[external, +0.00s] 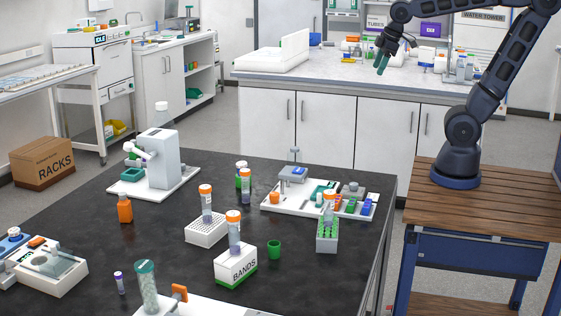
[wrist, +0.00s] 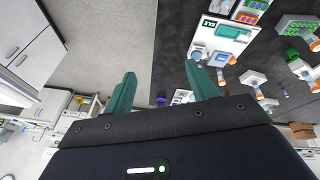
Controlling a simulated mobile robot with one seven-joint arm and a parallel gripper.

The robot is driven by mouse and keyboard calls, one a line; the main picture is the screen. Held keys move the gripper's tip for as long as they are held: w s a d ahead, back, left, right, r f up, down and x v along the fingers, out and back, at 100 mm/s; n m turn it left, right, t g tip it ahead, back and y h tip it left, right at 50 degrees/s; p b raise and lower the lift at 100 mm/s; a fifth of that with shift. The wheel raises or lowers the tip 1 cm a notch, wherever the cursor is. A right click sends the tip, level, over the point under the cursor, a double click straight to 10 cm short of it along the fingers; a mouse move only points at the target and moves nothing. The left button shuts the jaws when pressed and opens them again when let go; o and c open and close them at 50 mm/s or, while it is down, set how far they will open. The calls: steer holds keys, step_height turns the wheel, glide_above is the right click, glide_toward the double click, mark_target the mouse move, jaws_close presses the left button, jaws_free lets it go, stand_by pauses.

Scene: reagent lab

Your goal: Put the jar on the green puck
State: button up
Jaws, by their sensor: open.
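Several jars with orange lids and grey contents stand on the black table: one on a white rack (external: 206,203), one on the BANDS box (external: 233,232), one at the green rack (external: 329,210) and one behind (external: 245,186). I cannot tell which one is meant. A larger jar with a green lid (external: 147,287) stands at the front. A small green cylinder (external: 274,249), perhaps the puck, stands right of the BANDS box with nothing on it. My gripper (external: 382,64) is open and empty, high above and beyond the table; its teal fingers also show in the wrist view (wrist: 162,88).
A white tray (external: 268,206) with small coloured items lies at the table's back right. A white device (external: 163,158) stands back left, near an orange bottle (external: 125,210). The table's front right is clear. A wooden bench (external: 480,212) bears my arm.

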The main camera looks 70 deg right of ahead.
steer(key=s+d+f+m, duration=0.1)
steer(key=s+m, duration=0.3)
steer(key=s, duration=0.4)
steer(key=shift+d+f+t, duration=0.3)
steer(key=shift+f, duration=0.45)
stand_by(0.4)
